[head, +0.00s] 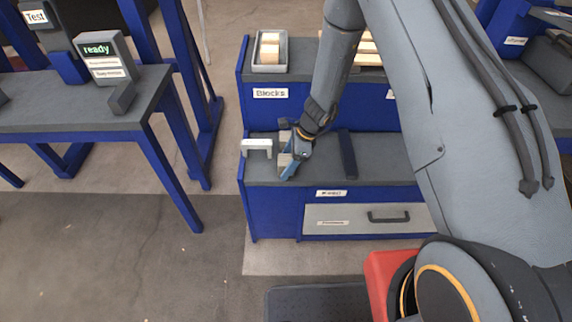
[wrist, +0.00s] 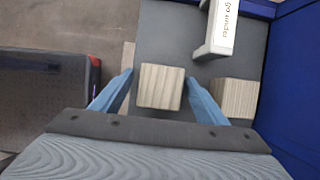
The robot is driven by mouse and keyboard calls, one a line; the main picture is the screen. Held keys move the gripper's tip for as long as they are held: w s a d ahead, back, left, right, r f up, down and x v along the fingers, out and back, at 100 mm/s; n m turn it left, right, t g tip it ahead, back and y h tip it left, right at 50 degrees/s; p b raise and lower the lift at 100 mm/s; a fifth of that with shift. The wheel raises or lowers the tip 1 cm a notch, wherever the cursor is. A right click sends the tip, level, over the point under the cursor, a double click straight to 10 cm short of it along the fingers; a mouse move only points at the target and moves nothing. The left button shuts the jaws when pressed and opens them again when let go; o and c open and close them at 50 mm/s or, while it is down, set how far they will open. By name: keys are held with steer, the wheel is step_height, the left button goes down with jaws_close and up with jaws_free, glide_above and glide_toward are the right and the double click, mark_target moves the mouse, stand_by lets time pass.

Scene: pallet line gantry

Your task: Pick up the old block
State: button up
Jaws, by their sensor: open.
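Two wooden blocks with striped grain stand on the grey lower shelf. In the wrist view one block (wrist: 160,87) lies between the two blue fingers of my gripper (wrist: 160,92), with a gap on each side. The second block (wrist: 236,97) is just right of the right finger, nearer the blue wall. Neither block shows a readable label, so I cannot tell which is the old one. In the head view my gripper (head: 291,162) is open and low over the shelf (head: 222,172); it partly hides the near block (head: 284,161). The far block (head: 284,136) shows behind it.
A white bracket (head: 257,146) with a label stands left of the blocks; it also shows in the wrist view (wrist: 217,32). A dark bar (head: 347,155) lies to the right. A drawer (head: 350,217) is below.

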steer(key=c, duration=1.2)
steer(key=shift+o, duration=0.2)
steer(key=shift+r, duration=0.1)
